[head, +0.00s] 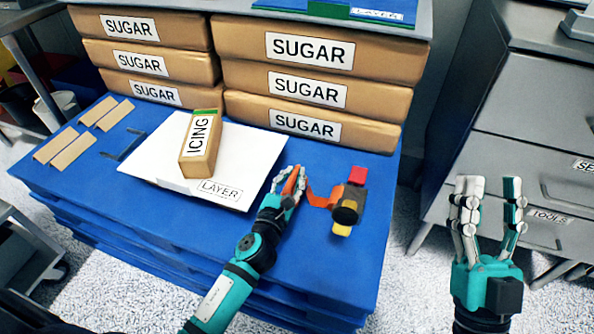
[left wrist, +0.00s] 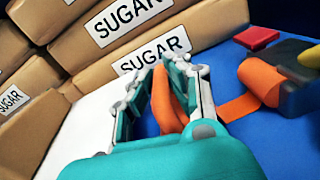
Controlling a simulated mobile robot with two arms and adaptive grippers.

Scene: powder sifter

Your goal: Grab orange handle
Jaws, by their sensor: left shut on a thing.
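The orange handle (head: 318,199) belongs to a dark tool with orange, red and yellow parts (head: 347,206) lying on the blue pallet. My left gripper (head: 294,181) is shut on the orange handle at its left end, and the fingers hide part of it. In the left wrist view the orange handle (left wrist: 166,103) shows between the two fingers of the left gripper (left wrist: 172,80), with the dark tool body (left wrist: 290,80) to the right. My right gripper (head: 487,190) is open and empty, held in front of the grey drawers.
A box marked ICING (head: 200,150) stands on a white LAYER sheet (head: 150,165) left of my left gripper. SUGAR boxes (head: 310,88) are stacked behind. Brown strips (head: 62,150) lie at the left. The blue pallet (head: 330,260) is clear in front of the tool.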

